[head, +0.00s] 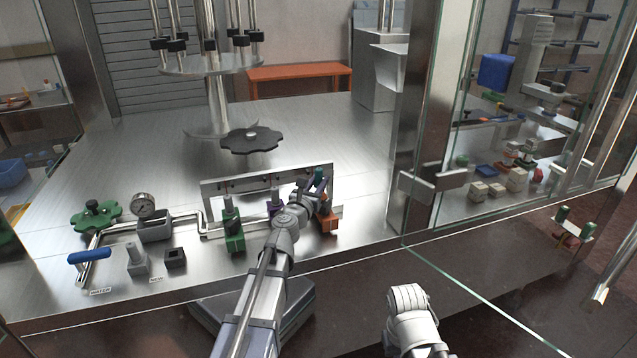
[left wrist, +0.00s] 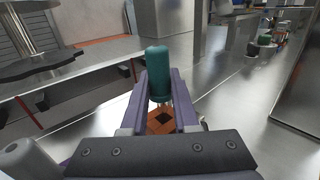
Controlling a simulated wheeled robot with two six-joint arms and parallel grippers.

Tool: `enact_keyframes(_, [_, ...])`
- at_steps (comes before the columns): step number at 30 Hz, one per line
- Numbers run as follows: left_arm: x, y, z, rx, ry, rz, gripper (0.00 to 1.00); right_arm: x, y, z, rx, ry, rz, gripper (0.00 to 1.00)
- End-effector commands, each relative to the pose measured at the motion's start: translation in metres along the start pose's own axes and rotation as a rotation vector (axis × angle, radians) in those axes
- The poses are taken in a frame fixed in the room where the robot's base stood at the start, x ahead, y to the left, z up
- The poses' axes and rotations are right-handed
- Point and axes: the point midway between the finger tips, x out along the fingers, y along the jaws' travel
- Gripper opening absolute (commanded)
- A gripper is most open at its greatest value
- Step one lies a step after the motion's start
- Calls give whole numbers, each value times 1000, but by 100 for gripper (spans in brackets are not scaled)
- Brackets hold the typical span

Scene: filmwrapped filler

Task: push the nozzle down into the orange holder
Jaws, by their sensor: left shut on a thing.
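The nozzle is a teal, round-topped piece (left wrist: 158,72); it also shows in the head view (head: 319,177). My left gripper (head: 312,196) is shut on it, with purple fingers on both sides in the left wrist view (left wrist: 159,92). The orange holder (head: 328,222) stands at the right end of the row, just below the gripper. In the left wrist view the orange holder (left wrist: 157,128) shows a dark square opening below the nozzle. The nozzle's lower end is partly hidden, and I cannot tell whether it touches the holder. My right gripper is not in view.
A green holder (head: 234,241) and a purple holder (head: 272,208) stand left of the orange one, before a metal frame (head: 215,188). A pressure gauge (head: 143,205), green valve wheel (head: 95,217) and blue handle (head: 89,256) are farther left. A steel post and glass panel rise at right.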

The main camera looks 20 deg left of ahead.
Motion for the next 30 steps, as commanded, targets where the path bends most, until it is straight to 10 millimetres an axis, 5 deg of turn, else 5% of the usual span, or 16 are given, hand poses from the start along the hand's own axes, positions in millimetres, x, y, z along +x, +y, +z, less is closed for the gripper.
enact_keyframes(30, [0, 0, -13, 0, 0, 0, 0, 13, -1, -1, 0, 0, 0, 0])
